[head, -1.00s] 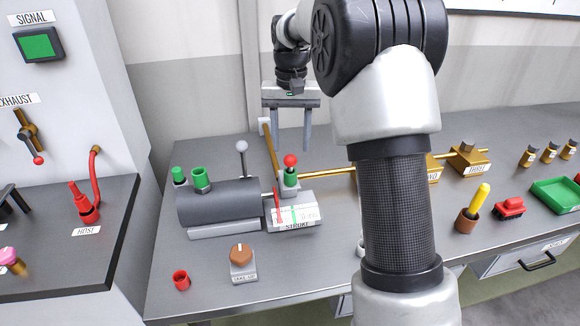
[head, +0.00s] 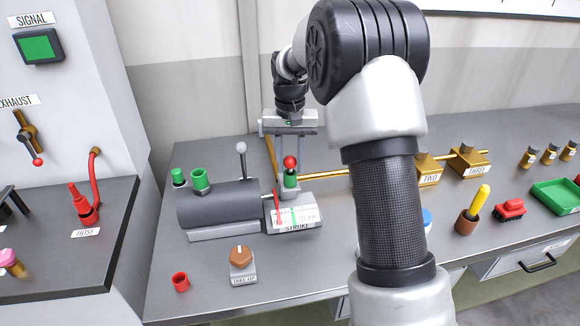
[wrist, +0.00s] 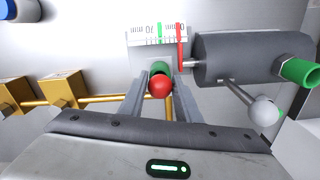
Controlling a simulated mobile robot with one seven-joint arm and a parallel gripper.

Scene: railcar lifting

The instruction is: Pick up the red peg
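The red peg (head: 290,162) shows as a red round top above a green collar (head: 291,180), upright by the stroke scale. In the wrist view the peg's red top (wrist: 160,87) is between my gripper's two grey fingers, with the green collar (wrist: 160,68) just beyond it. My gripper (head: 292,168) points down over the peg, its fingers on either side. The fingers are open, with a small gap seen on each side of the red top. The peg's lower part is hidden.
A dark cylinder (head: 215,204) with green fittings and a grey ball-topped lever (head: 241,147) stands close by. A brass rod (head: 330,173) runs right to brass blocks. A red cup (head: 181,281) and a brown knob (head: 241,257) are near the front edge.

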